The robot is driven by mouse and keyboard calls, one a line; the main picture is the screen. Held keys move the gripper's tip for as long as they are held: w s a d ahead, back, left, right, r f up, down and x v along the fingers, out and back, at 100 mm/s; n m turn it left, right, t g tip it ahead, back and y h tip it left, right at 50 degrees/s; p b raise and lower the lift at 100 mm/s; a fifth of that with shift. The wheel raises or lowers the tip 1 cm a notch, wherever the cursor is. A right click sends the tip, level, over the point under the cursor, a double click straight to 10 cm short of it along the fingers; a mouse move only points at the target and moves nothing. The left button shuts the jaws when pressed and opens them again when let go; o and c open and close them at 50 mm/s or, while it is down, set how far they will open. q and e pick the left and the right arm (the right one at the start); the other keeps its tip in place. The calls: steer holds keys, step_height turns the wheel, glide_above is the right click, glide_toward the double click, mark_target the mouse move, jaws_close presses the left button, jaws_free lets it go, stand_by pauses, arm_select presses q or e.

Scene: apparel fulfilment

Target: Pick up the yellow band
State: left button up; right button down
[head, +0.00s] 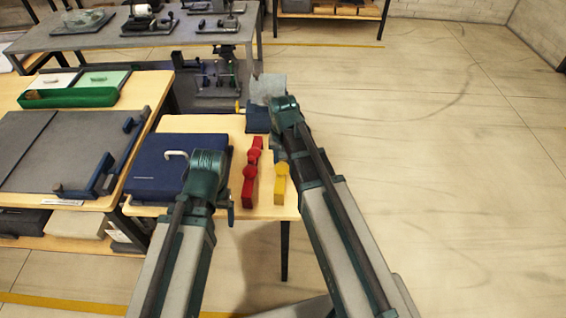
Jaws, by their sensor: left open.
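The yellow band (280,187) stands on the light wooden table (262,208) near its right front edge. My right arm passes close to it on the right. My left gripper (230,206) is open, low at the table's front edge and to the left of the red and yellow bands. It is mostly hidden behind my left arm, and I see nothing in it. My right gripper is hidden behind its own arm.
Red bands (249,183) stand just left of the yellow one. A dark blue case (152,168) with a pale handle lies left of my left arm. A blue block with a grey plate (267,90) stands at the back of the table. Open floor lies to the right.

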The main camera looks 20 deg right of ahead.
step_height(320, 180, up, 10)
steer(key=p, duration=0.9)
steer(key=shift+p, duration=0.3)
arm_select(q)
step_height(320, 180, up, 10)
steer(key=shift+f, duration=0.1)
arm_select(e)
steer(key=shift+f, duration=0.1)
